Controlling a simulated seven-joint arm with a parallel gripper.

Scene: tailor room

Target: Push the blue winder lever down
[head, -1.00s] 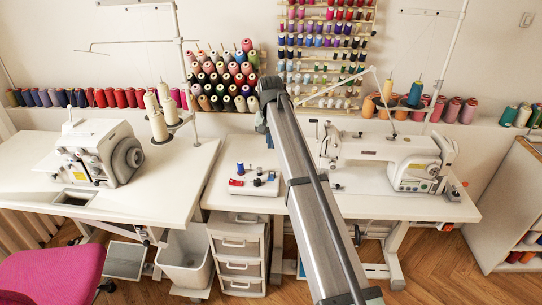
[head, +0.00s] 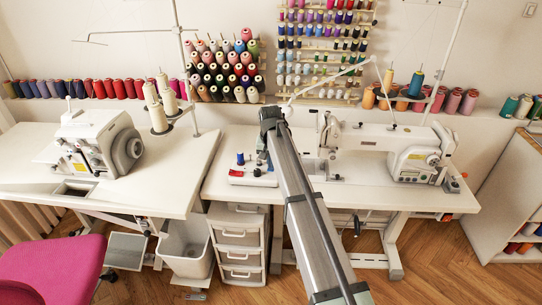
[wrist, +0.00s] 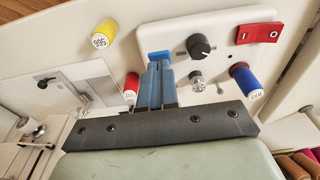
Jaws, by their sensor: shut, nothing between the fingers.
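The blue winder lever (wrist: 159,56) shows in the wrist view as a small bright blue piece on the white winder panel (wrist: 222,62). My gripper (wrist: 160,68) is shut and empty, its blue-grey fingers pointing at the panel. Its fingertips lie right at the lever's near edge and overlap it in the picture; I cannot tell whether they touch. In the head view the winder panel (head: 250,180) sits on the sewing table, partly covered by my arm. The lever and fingertips are hidden there.
The panel carries a black knob (wrist: 199,46), a red switch (wrist: 258,33), a metal post (wrist: 196,78) and a blue spool (wrist: 245,80). A yellow spool (wrist: 104,33) and a red spool (wrist: 131,88) stand beside it. The white sewing machine (head: 385,150) is to the right.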

